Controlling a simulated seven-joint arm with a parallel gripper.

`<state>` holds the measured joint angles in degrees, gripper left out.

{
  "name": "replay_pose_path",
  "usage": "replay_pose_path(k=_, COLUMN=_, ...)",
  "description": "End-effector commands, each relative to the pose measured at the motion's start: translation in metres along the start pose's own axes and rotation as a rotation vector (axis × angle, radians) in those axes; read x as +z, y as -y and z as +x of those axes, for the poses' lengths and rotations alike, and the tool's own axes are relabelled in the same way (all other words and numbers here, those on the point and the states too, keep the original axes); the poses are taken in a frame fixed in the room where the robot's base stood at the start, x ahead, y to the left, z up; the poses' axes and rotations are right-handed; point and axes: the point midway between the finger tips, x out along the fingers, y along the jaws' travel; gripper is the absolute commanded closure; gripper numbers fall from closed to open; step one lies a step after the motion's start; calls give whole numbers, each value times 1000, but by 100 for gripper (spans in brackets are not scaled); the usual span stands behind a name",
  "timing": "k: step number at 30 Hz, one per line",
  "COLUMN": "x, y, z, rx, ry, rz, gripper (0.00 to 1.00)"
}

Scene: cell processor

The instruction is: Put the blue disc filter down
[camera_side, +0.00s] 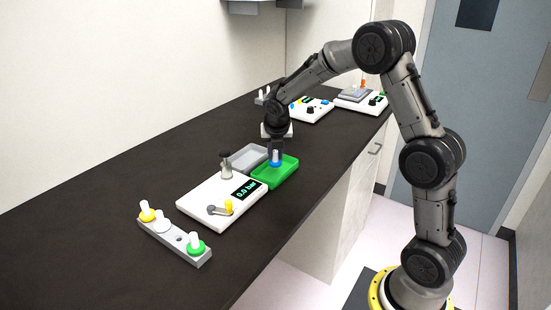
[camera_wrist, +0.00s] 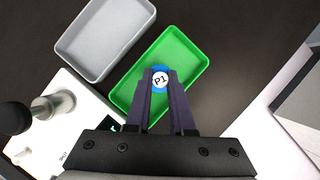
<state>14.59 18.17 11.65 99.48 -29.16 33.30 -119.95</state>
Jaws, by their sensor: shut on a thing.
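The blue disc filter (camera_side: 276,162) has a white top, marked "P1" in the wrist view (camera_wrist: 161,79). My gripper (camera_side: 276,152) is shut on it, with one finger on each side of it in the wrist view (camera_wrist: 161,84). The filter is inside the outline of the green tray (camera_side: 289,168) in both views. In the wrist view the green tray (camera_wrist: 188,52) looks otherwise empty. I cannot tell whether the filter touches the tray floor.
A grey tray (camera_side: 247,157) stands beside the green one and looks empty. A white device (camera_side: 203,204) with a display reading 0.0 bar is close by. A grey rack (camera_side: 173,241) holds yellow, white and green filters. More devices (camera_side: 312,110) stand farther back.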

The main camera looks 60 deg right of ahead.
Motion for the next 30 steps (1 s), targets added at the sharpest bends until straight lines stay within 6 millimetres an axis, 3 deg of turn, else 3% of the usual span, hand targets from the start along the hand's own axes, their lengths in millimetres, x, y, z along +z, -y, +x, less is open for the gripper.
replay_pose_path(k=3, x=-8, y=0, z=14, rx=-2, ry=-2, rz=-2, gripper=100)
replay_pose_path(k=13, x=-9, y=0, z=16, rx=0, ry=0, rz=0, gripper=100)
replay_pose_path(k=14, x=-9, y=0, z=16, rx=1, ry=0, rz=0, gripper=75)
replay_pose_path(k=18, x=-8, y=0, z=16, rx=1, ry=0, rz=0, gripper=50)
replay_pose_path(k=30, x=-8, y=0, z=10, rx=1, ry=1, rz=-1, gripper=49)
